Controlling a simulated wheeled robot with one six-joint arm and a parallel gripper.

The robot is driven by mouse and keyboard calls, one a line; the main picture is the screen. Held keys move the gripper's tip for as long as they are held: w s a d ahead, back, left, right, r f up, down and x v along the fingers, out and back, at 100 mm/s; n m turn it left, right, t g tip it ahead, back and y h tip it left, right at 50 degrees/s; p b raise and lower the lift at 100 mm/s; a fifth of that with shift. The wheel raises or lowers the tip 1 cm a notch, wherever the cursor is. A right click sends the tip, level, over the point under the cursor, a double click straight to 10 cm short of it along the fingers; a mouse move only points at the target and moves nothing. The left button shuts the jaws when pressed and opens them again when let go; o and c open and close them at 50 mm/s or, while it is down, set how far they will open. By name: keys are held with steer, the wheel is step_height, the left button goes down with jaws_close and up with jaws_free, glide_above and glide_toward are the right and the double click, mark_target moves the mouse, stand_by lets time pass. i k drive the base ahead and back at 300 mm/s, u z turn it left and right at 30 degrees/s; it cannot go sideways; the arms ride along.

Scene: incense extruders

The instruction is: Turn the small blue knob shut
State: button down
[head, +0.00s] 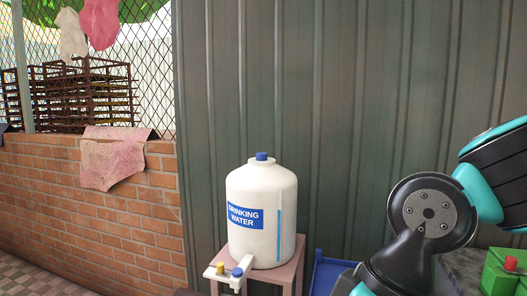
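A white drinking water tank (287,226) with a blue label and a blue cap stands upright on a small pinkish stool (290,270). A white tap fitting (214,274) sticks out at its lower front left. Whether the blue knob is open or shut I cannot tell from here. My arm shows at the right, apart from the tank. My gripper is outside the view.
A blue crate or tray (330,272) stands right of the stool. A green box with a red knob (503,272) sits on a grey surface (463,268) at the lower right. A corrugated wall (345,110) stands behind; a brick wall (90,215) lies left.

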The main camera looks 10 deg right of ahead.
mark_target(261, 156)
steer(key=i, duration=0.15)
steer(key=u, duration=0.55)
steer(key=k, duration=0.55)
steer(key=u, duration=1.15)
steer(key=i, duration=2.05)
steer(key=z, duration=1.35)
steer(key=i, duration=0.85)
steer(key=z, duration=0.85)
